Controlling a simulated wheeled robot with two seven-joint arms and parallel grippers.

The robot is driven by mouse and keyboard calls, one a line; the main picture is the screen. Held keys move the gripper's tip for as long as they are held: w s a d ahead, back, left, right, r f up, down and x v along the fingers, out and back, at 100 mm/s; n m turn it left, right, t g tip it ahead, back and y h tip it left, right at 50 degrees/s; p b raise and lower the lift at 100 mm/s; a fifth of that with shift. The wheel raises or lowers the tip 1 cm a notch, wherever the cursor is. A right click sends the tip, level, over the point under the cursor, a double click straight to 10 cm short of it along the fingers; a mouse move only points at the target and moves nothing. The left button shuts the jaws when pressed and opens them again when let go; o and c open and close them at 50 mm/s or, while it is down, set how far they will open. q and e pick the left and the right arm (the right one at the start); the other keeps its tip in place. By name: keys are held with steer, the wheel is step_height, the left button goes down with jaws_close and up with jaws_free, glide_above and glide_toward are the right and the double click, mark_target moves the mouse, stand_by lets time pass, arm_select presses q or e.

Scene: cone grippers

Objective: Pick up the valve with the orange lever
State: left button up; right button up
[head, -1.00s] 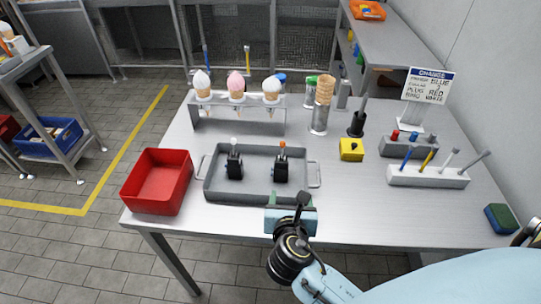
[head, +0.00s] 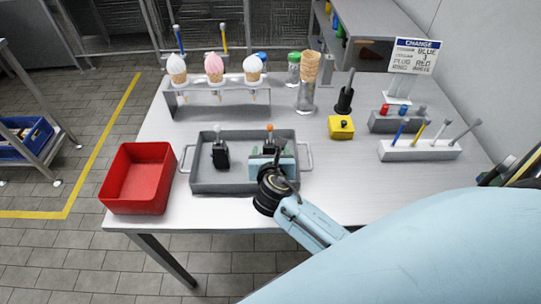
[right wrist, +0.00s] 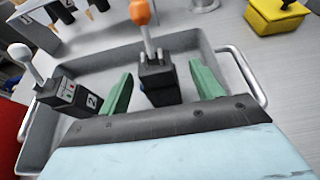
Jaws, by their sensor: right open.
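The valve with the orange lever (head: 269,138) stands upright in the right half of the grey tray; my right gripper partly hides it in the head view. In the right wrist view the black valve body (right wrist: 158,80) and its orange knob (right wrist: 140,12) show clearly. My right gripper (head: 268,160) is over the tray's front side. Its green fingers (right wrist: 160,88) are open, one on each side of the orange-lever valve, with gaps between. The valve with the white lever (head: 220,152) stands to the left in the tray (head: 200,186), outside the fingers. My left gripper is not in view.
A red bin (head: 140,178) stands left of the tray. An ice-cream cone rack (head: 215,100) is behind it. A yellow box (head: 341,127) with a black knob is to the right.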

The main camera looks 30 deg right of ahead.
steer(key=x, duration=0.3)
steer(key=shift+w+d+f+b, duration=0.1)
steer(key=shift+w+f+b, duration=0.2)
steer(key=shift+b, duration=0.05)
steer(key=c, duration=1.1)
